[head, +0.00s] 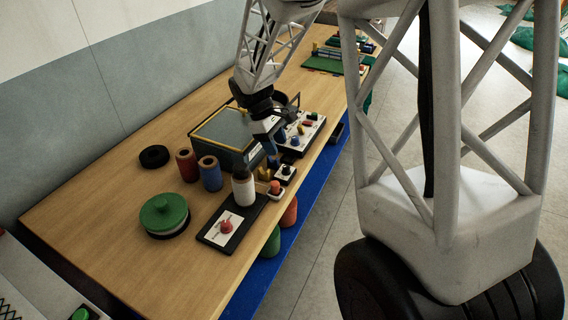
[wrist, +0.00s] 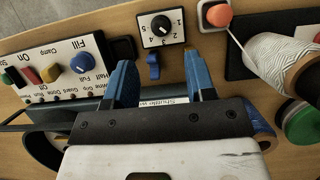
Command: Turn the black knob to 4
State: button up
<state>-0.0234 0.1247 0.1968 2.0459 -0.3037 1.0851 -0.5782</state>
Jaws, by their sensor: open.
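The black knob (wrist: 160,25) sits on a small white plate (wrist: 177,41) with numbers around it, at the top middle of the wrist view. Its white mark is too small for me to read its setting surely. In the head view the knob (head: 285,170) is near the bench's front edge. My gripper (wrist: 158,58) is open, its two blue fingers apart and pointing toward the knob's plate. The fingertips are short of the knob in the picture, with nothing held. In the head view my gripper (head: 273,157) is just behind the knob, partly hidden by my arm.
A panel with a blue knob (wrist: 82,63) and coloured levers lies left of the gripper. A red button (wrist: 219,15) and a white spool (wrist: 282,58) are to the right. A small blue piece (wrist: 153,66) shows between the fingers. A green-lidded round container (head: 164,213) stands on the bench.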

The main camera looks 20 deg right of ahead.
aim_at(285, 166)
jog(key=shift+f, duration=0.15)
jog(key=shift+x, duration=3.8)
jog(key=c, duration=0.9)
